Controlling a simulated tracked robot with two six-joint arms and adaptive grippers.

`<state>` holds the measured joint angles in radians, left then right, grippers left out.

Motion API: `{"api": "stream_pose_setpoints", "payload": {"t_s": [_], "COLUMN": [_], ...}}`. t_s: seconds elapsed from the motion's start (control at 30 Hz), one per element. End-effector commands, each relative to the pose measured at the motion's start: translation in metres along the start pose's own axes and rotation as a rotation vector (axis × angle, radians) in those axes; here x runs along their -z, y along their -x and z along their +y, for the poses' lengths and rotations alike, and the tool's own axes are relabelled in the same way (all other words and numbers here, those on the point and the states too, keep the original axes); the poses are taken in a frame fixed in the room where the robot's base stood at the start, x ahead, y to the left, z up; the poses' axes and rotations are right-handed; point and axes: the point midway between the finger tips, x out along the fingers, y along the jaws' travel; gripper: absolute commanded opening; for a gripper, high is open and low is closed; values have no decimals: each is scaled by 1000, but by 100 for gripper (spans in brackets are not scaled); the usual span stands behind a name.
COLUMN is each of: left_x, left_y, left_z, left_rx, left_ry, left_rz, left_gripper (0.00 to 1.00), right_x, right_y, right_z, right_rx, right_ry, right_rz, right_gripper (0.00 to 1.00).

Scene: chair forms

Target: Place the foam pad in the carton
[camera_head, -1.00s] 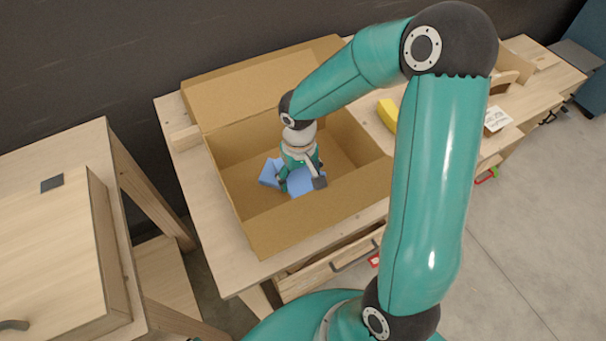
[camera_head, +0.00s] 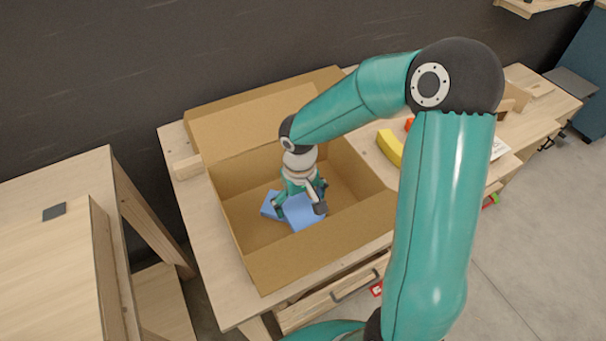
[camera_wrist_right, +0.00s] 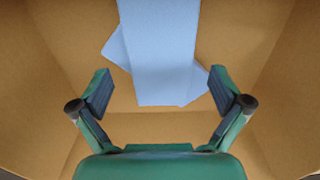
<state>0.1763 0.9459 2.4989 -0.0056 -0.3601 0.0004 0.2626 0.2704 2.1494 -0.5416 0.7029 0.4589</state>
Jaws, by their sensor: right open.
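The carton (camera_head: 262,266) is an open cardboard box on the wooden table. A light blue foam pad (camera_head: 306,214) lies inside it, crossed over another blue piece (camera_head: 270,209) set at a different angle beneath it. In the right wrist view the upper pad (camera_wrist_right: 158,45) runs away from my gripper, with corners of the lower piece (camera_wrist_right: 116,50) showing at both sides. My right gripper (camera_head: 300,207) is inside the carton over the pads. Its fingers are spread wide, one on each side, apart from the pad. My left gripper is not in view.
The carton's raised flap (camera_head: 250,118) stands at its back. A yellow curved piece (camera_head: 389,147) lies right of the carton, partly behind my arm. Another wooden table (camera_head: 60,250) stands at the left. A drawer front (camera_head: 330,293) sits below the carton.

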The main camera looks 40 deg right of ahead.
Motion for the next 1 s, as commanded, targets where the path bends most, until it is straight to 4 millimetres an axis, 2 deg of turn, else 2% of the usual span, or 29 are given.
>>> {"api": "stream_pose_setpoints", "payload": {"t_s": [0.1,0.3,0.5,0.67,1.0], "left_x": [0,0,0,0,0], "left_y": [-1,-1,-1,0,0], "left_z": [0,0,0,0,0], "left_rx": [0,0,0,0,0], "left_ry": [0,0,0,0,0], "left_rz": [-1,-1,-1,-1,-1], "left_gripper": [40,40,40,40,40], "right_x": [1,1,0,0,0], "right_y": [28,69,95,102,102], "right_z": [0,0,0,0,0], "right_rx": [0,2,1,1,1], "right_ry": [1,0,0,0,-1], "right_rz": [7,6,4,0,0], "right_gripper": [100,100,100,100,100]}}
